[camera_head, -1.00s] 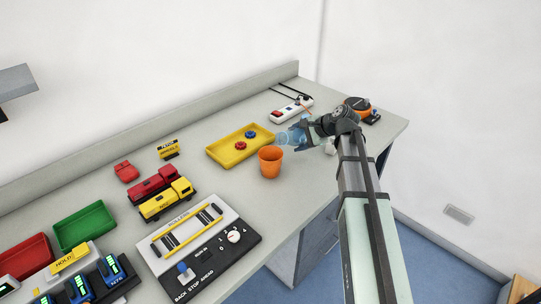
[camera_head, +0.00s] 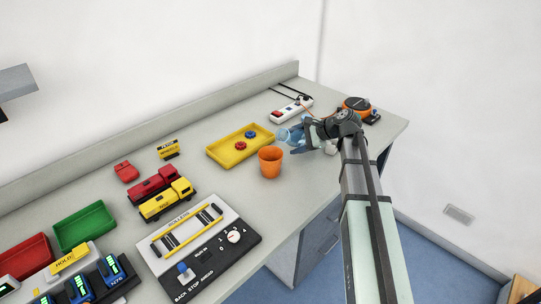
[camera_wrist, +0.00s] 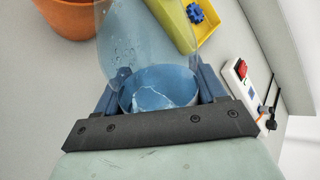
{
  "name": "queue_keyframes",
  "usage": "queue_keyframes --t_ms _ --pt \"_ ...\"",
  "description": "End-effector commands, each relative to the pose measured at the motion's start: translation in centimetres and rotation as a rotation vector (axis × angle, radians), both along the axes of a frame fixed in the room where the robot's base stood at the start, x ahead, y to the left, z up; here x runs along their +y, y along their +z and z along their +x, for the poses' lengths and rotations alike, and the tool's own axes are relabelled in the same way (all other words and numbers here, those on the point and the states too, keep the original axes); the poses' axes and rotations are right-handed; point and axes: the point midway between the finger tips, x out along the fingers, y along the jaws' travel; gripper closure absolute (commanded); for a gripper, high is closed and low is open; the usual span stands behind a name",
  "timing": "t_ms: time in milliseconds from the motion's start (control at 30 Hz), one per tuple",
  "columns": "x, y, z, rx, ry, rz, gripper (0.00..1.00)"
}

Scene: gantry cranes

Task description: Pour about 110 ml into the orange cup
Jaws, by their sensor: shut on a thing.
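The orange cup (camera_head: 270,161) stands upright on the bench, just in front of the yellow tray. Its side also shows at the top left of the wrist view (camera_wrist: 68,18). My gripper (camera_head: 308,136) is to the right of the cup and shut on a clear bluish bottle (camera_head: 293,134). The bottle leans toward the left, its free end above the bench and apart from the cup. In the wrist view the clear bottle (camera_wrist: 140,45) sits between the fingers of my gripper (camera_wrist: 163,88). I cannot make out the liquid level in the bottle or the cup.
The yellow tray (camera_head: 222,153) with blue and red knobs lies behind the cup. A power strip (camera_head: 291,110) and an orange-black device (camera_head: 356,104) are near the bench's right end. Toy trucks (camera_head: 166,200) and a control panel (camera_head: 200,238) stand to the left.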

Motion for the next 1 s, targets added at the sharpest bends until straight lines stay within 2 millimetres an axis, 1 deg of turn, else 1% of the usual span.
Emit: queue_keyframes --t_ms 200,533,700,900,1000 --pt "1.2 1.3 -0.8 0.135 0.002 0.178 0.69" --pt "1.8 5.1 -1.3 0.221 0.002 0.294 0.69" --pt "1.6 5.4 -1.1 0.322 0.001 0.422 0.69" --pt "1.7 4.2 -1.2 0.403 0.001 0.526 0.69" --pt "1.7 4.3 -1.2 0.454 0.001 0.594 0.69"
